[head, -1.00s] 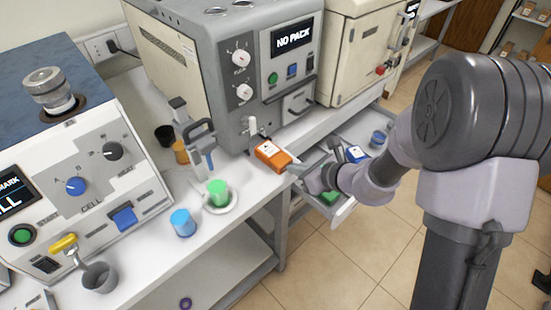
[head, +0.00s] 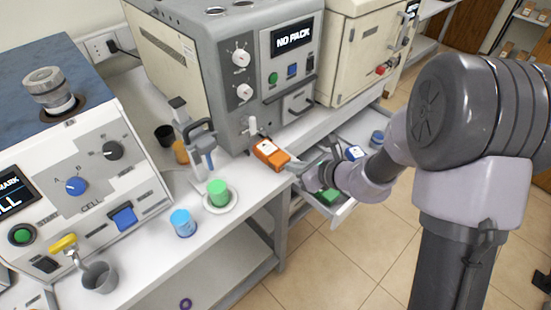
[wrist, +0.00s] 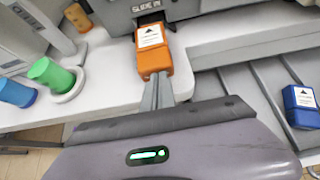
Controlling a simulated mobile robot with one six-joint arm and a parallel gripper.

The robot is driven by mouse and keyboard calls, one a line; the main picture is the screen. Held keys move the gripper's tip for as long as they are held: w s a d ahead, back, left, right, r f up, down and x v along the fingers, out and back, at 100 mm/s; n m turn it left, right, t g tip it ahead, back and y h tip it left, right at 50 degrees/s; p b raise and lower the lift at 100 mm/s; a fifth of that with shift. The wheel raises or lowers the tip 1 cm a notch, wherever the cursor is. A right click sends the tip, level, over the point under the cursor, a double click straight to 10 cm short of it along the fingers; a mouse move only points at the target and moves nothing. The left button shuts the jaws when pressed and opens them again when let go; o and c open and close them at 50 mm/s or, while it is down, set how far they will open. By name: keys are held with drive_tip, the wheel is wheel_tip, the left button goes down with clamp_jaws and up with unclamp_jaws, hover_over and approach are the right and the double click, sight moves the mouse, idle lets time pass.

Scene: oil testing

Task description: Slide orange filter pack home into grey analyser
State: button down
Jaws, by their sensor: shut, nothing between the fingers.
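The orange filter pack (head: 270,153) has a white label and lies on the bench at the front of the grey analyser (head: 262,85), whose screen reads "NO PACK". In the wrist view, the pack (wrist: 153,58) points its far end at a dark slot (wrist: 151,18) under the "SLIDE IN" lettering. Most of its body shows outside; I cannot tell how far its far end is in. My gripper (wrist: 158,92) is shut and empty, its fingertips at the pack's near end, apparently touching it. It also shows in the head view (head: 294,167).
An open drawer (head: 343,210) below the bench holds a blue pack (wrist: 300,104) and a green one (head: 327,196). A green cup (head: 218,193) on a white dish and a blue cup (head: 183,223) stand left on the bench.

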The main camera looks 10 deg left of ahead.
sight(275, 152)
drive_tip(key=shift+w+a+f, duration=0.1)
drive_tip(key=shift+w+a, duration=0.95)
drive_tip(key=shift+a, duration=0.3)
drive_tip(key=shift+w+a, duration=1)
drive_tip(key=shift+a, duration=0.3)
drive_tip(key=shift+w+a, duration=0.15)
drive_tip(key=shift+a, duration=0.05)
drive_tip(key=shift+w+a, duration=0.25)
drive_tip(key=shift+a, duration=0.05)
drive_tip(key=v, duration=0.3)
drive_tip(key=p+v, duration=0.1)
drive_tip(key=v, duration=0.2)
drive_tip(key=f+v, duration=0.1)
drive_tip(key=v, duration=0.1)
drive_tip(key=shift+s+d+r+p, duration=0.25)
drive_tip(key=shift+s+d+p, duration=0.2)
drive_tip(key=shift+d, duration=0.1)
